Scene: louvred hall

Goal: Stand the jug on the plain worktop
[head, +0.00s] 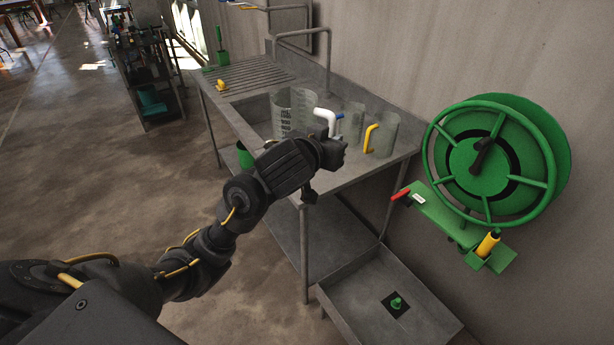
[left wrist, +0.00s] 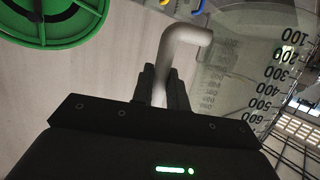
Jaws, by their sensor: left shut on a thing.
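The jug (head: 292,108) is large, clear and marked with a scale, with a white handle (head: 325,118). It looks upright over or by the basin; I cannot tell whether its base touches anything. My left gripper (head: 333,148) is shut on the white handle; its fingertips are partly hidden in the head view. In the left wrist view the fingers (left wrist: 163,88) stand either side of the handle, and the jug wall (left wrist: 255,70) shows at right. The plain worktop (head: 345,177) is the flat grey metal right of the basin. My right gripper is not in view.
A blue-handled jug (head: 351,121) and a yellow-handled jug (head: 383,137) stand at the back of the worktop. The ribbed drainer (head: 250,76) lies left of the basin. A green hose reel (head: 495,160) hangs on the wall at right. A low tray (head: 375,295) stands below.

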